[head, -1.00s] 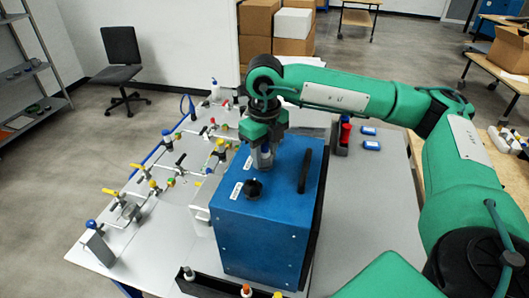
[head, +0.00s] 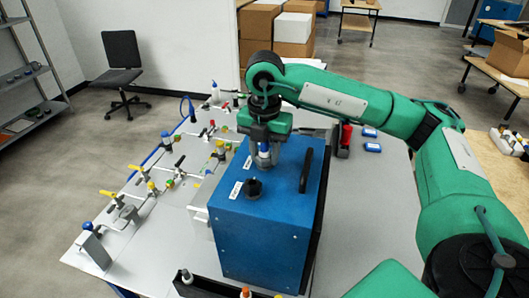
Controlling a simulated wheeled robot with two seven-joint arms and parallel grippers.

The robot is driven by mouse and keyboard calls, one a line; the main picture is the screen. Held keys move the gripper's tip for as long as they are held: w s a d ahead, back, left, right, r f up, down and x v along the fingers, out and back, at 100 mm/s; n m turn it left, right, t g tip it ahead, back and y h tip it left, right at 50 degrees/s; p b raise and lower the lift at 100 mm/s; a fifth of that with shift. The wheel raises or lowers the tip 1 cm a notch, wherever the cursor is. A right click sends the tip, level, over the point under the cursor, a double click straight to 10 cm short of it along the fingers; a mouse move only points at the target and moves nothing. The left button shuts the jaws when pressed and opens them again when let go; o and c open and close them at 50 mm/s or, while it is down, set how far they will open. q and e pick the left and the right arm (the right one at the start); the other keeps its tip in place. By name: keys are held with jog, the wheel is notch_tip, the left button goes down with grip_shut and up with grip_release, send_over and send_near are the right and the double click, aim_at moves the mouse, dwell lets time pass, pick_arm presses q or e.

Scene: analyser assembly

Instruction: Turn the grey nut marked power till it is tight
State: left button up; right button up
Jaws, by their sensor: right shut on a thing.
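A blue box (head: 262,238) stands on the grey table, with a black handle (head: 306,170) on its top. Two white labels lie on its top, a front one (head: 236,190) and a rear one (head: 248,162); their print is too small to read. A dark round fitting (head: 253,187) stands beside the front label, with nothing holding it. My right gripper (head: 264,162) points straight down at the box top beside the rear label. It is shut on a nut there, which its fingers mostly hide. My left gripper is not in view.
Several pipes and valves with coloured handles (head: 172,173) cover the table's left side. A dark tray (head: 213,289) with bottles is at the front edge. A red item (head: 345,134) and blue pieces (head: 371,147) lie behind right. The table right of the box is clear.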

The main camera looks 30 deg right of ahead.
jog(key=m, duration=0.5)
jog(key=shift+r+m, duration=0.1)
jog(key=shift+m, duration=0.2)
jog(key=m, duration=0.5)
jog(key=shift+m+p, duration=0.3)
jog(key=shift+p, duration=0.05)
jog(key=o, duration=0.9)
